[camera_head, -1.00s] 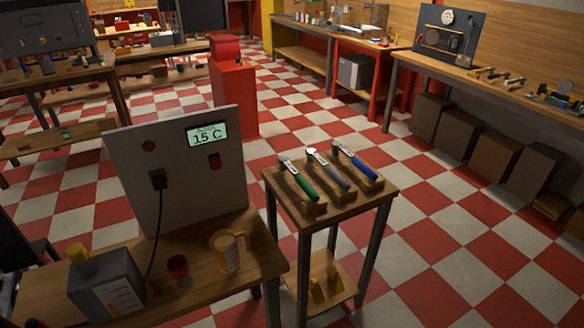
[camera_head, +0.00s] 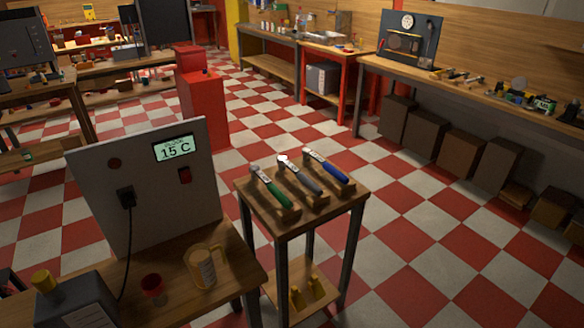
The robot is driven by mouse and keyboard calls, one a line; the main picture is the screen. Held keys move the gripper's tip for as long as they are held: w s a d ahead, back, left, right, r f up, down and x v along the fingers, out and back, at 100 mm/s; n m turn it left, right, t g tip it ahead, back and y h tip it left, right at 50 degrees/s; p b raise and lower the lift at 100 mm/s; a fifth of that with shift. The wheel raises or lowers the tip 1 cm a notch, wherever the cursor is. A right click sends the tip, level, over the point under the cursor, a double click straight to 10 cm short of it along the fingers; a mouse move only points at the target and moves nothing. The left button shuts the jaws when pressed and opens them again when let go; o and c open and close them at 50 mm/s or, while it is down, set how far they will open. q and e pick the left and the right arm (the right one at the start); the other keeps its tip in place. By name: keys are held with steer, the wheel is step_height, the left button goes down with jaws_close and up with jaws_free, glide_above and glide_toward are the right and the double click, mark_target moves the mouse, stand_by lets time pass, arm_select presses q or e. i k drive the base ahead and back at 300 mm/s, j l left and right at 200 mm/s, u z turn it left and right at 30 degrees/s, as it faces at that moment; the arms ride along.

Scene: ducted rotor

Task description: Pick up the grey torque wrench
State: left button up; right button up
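The grey torque wrench (camera_head: 301,176) lies in the middle of three wrenches on a small wooden stand (camera_head: 329,196). Its bright metal head points to the back left and its grey handle to the front right. A green-handled wrench (camera_head: 271,188) lies to its left and a blue-handled wrench (camera_head: 326,167) to its right. The wrenches rest on small wooden blocks. Neither of my grippers shows in the head view.
A red cabinet (camera_head: 203,112) stands behind. Checkered floor right of the stand is clear.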

mark_target(282, 162)
steer(key=u, duration=2.5)
steer(key=i+j, duration=0.3)
steer(key=z, duration=2.8)
steer(key=i+l+u, duration=0.25)
steer(key=i+l, duration=0.15)
steer(key=i, duration=0.2)
steer(key=i+l+u, duration=0.3)
steer(key=i+l, duration=0.2)
